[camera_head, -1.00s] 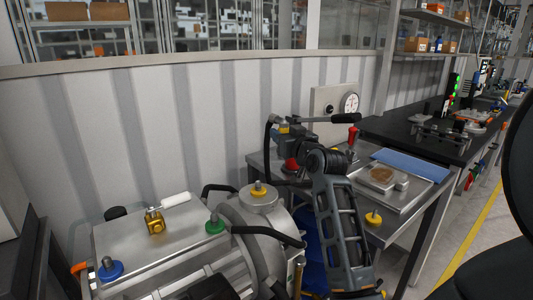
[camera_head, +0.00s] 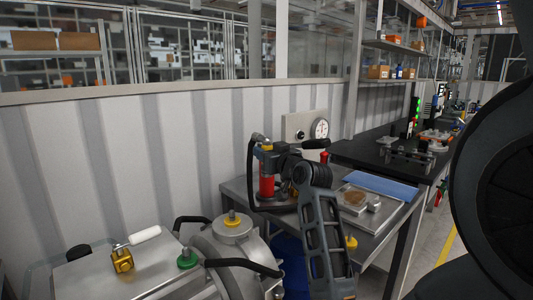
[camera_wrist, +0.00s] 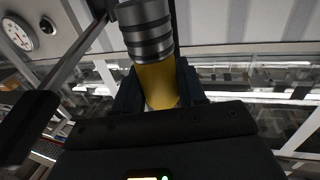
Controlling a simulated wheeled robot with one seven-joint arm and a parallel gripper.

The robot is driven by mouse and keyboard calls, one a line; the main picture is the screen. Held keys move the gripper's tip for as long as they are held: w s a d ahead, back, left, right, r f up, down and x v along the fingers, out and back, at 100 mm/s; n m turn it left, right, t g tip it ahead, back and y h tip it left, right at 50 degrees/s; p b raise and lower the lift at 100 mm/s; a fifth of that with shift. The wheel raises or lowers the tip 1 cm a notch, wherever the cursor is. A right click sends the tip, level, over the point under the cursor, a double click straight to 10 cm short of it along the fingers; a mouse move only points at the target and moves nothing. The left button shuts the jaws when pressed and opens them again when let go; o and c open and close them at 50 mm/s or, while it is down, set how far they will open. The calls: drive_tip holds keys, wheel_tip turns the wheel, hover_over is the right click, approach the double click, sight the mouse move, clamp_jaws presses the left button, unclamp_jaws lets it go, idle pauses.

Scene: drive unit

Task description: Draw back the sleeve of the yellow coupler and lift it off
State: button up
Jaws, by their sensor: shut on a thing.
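The yellow coupler (camera_wrist: 157,84) fills the space between my gripper's dark fingers in the wrist view. Its ribbed steel sleeve (camera_wrist: 147,30) stands out beyond the fingertips. In the head view my gripper (camera_head: 272,152) is up above the side table, with a bit of yellow at its fingers. A black hose loops down beside it. My gripper is shut on the coupler. The drive unit (camera_head: 160,283) is at the lower left, with a yellow-topped fitting (camera_head: 232,219) and a green fitting (camera_head: 187,258). The coupler's far end is cut off in the wrist view.
A brass valve (camera_head: 122,261) with a white lever sits on the drive unit. The steel side table (camera_head: 240,187) holds a red cylinder (camera_head: 267,186), a tray (camera_head: 375,218) and a blue mat (camera_head: 381,185). A dial gauge (camera_head: 320,128) is on the wall behind.

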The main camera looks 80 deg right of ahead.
drive_tip(key=shift+r+p, duration=0.45)
drive_tip(key=shift+r, duration=0.25)
drive_tip(key=shift+r+p, duration=1.85)
drive_tip(key=shift+r, duration=0.45)
